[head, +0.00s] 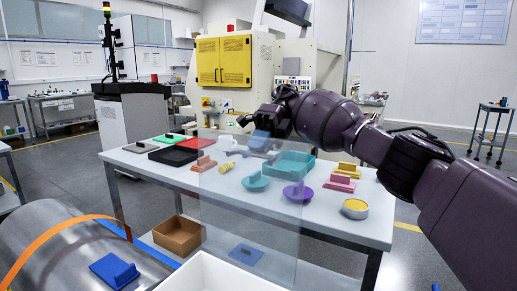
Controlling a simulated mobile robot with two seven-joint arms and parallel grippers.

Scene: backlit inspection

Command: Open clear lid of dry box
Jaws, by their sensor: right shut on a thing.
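The dry box appears to be the open-topped white box (205,270) at the bottom edge, cut off by the frame. Its clear lid (232,215) is a see-through pane standing steeply raised above the box, with the table showing through it. My right gripper (262,133) is at the lid's upper part, shut on what looks like a blue-grey handle on the lid. The dark gripper body partly hides the contact. My left gripper is not in view.
A white table (375,215) behind the lid carries a teal tray (290,163), a purple dish (298,192), a round yellow-topped tin (355,208) and other parts.

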